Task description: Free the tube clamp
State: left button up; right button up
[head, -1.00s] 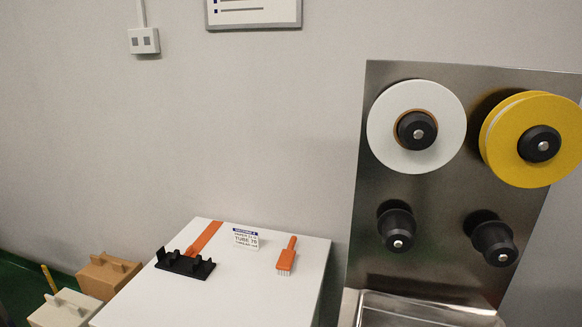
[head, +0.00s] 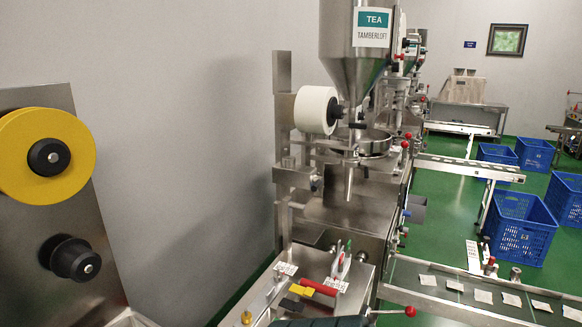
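Neither of my grippers shows in the head view. A packing machine with a steel hopper (head: 352,62) labelled TEA TAMBERLOFT stands in the middle. A thin steel tube (head: 348,182) hangs upright below its bowl (head: 368,143). Levers with red knobs stick out along the machine's right side, one low in front (head: 410,311). I cannot tell which part is the tube clamp, or whether it is closed.
A steel bench (head: 255,306) in front of the machine holds a red roll-shaped piece (head: 318,287), a yellow piece (head: 301,290) and small tools. A reel panel with a yellow reel (head: 20,130) stands at left. A teabag conveyor (head: 400,271) and blue crates (head: 519,228) are at right.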

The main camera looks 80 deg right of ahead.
aim_at(365, 164)
jog(key=z, duration=3.05)
jog(key=i+l, duration=0.35)
jog(key=i+l+z, duration=0.15)
jog(key=i+l, duration=0.15)
jog(key=l, duration=0.25)
